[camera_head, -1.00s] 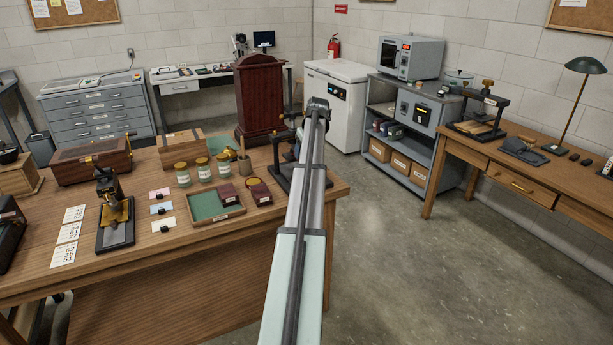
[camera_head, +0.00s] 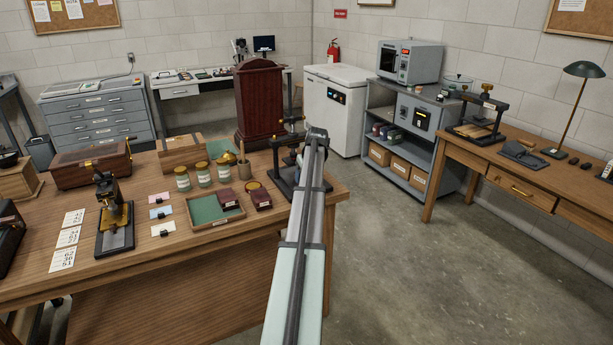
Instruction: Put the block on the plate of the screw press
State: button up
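A dark screw press (camera_head: 284,177) stands at the right end of the near wooden table, partly behind my arm. Its plate cannot be made out clearly. Another dark press (camera_head: 499,103), with a wooden board low in its frame, stands on the right-hand table. Two small dark-red block-like pieces show on the near table: one (camera_head: 228,196) in the green-lined tray (camera_head: 216,223), one (camera_head: 260,197) by its right edge. I cannot tell which is the task's block. My arm reaches from the bottom centre to the press at the table's right end. Its far end hides my gripper and anything in it.
A grey shelf unit (camera_head: 411,125) stands behind. The floor (camera_head: 390,270) between the tables is clear.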

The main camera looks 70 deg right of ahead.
jog(key=shift+f, duration=0.1)
jog(key=o, duration=1.1)
jog(key=shift+o, duration=0.2)
jog(key=v, duration=1.2)
